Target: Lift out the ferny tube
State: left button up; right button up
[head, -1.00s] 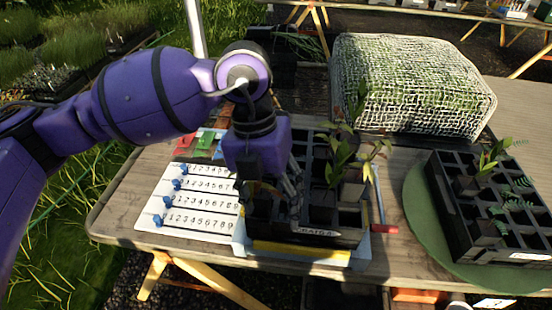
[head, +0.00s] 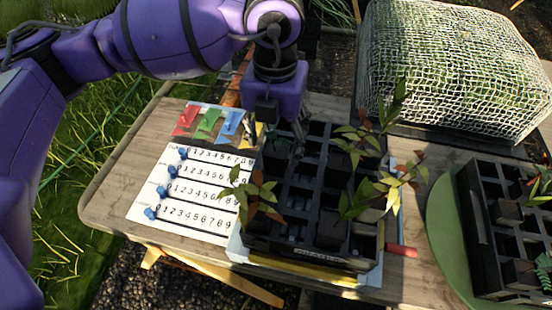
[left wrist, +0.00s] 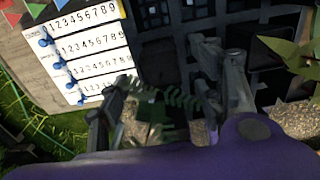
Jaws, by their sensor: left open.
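A ferny green frond (left wrist: 170,97) shows between my left gripper's fingers in the left wrist view; the tube under it is dark and hard to make out. In the head view the gripper hides this plant. My left gripper (head: 284,130) is open at the back left of the black tube rack (head: 310,250). Its two fingers stand apart on either side of the frond in the left wrist view (left wrist: 162,105). Another ferny plant (head: 545,268) shows at the right edge, in a second black rack (head: 482,225). My right gripper is out of view.
Leafy plants (head: 255,198) with green and reddish leaves rise from the near rack. A white number board (head: 185,195) with blue pegs lies left of it, and coloured flags (head: 208,121) lie behind. A mesh-covered mound (head: 455,75) stands at the back right. A green round mat (head: 455,240) bears the second rack.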

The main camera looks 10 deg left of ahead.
aim_at(276, 147)
pick_arm(q)
notch_tip(276, 147, down, 4)
jog(key=shift+f, duration=0.35)
jog(key=shift+w, duration=0.1)
jog(key=c, duration=1.4)
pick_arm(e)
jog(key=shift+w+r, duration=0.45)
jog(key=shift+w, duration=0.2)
